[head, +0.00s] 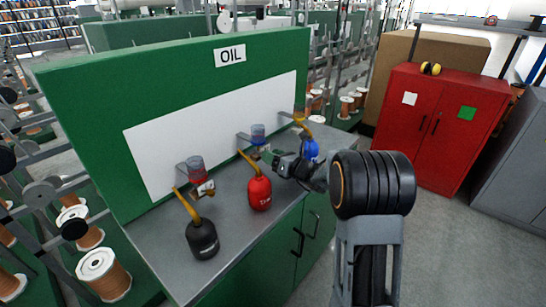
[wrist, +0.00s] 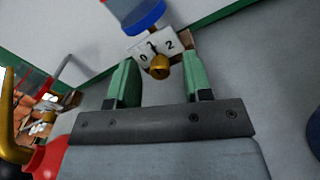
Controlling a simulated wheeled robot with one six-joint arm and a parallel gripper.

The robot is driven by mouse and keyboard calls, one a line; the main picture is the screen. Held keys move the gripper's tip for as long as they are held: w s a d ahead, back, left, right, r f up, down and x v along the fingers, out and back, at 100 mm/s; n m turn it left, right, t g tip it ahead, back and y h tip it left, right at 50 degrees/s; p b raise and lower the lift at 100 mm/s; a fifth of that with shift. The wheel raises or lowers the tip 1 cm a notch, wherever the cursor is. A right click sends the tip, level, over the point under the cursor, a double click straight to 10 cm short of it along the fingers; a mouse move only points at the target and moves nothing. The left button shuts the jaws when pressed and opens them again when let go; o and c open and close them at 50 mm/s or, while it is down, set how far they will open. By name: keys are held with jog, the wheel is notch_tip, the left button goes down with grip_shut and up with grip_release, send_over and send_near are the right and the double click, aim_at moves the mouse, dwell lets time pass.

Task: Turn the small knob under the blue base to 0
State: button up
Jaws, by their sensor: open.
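The blue base (wrist: 146,17) is at the top of the wrist view and belongs to a clear cup on the white panel. It also shows in the head view (head: 258,141). Under it is a white plate (wrist: 137,48) marked 0, 1 and 2. A small brass knob (wrist: 160,69) sits in front of the plate; I cannot tell exactly which number it points to. My gripper (wrist: 164,75) is open, its green fingers on either side of the knob with gaps. In the head view my gripper (head: 269,156) is near the blue base, and the knob is not clear.
A red-based cup (head: 195,170) and a yellow-based cup (head: 299,114) flank the blue one. Black (head: 203,241), red (head: 259,193) and blue (head: 311,150) oil cans stand on the grey worktop (head: 228,208). The red can is close below my gripper, the blue one beside my arm.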

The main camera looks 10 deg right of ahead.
grip_shut()
dwell(0.5)
jog(key=shift+f+n+b, duration=0.15)
jog(key=shift+n+b, duration=0.15)
jog(key=shift+b, duration=0.2)
jog(key=n+b, duration=0.2)
jog(key=b, duration=0.1)
jog(key=shift+f, duration=0.15)
jog(key=n+b, duration=0.3)
jog(key=b, duration=0.1)
jog(key=shift+n+b, duration=0.35)
jog(key=shift+n, duration=0.05)
jog(key=n+b, duration=0.4)
jog(key=b, duration=0.2)
jog(key=shift+a+n, duration=0.1)
jog(key=shift+n, duration=0.2)
jog(key=shift+r+n+b, duration=0.2)
jog(key=shift+n+b, duration=0.5)
jog(key=shift+b, duration=0.2)
jog(key=shift+r, duration=0.1)
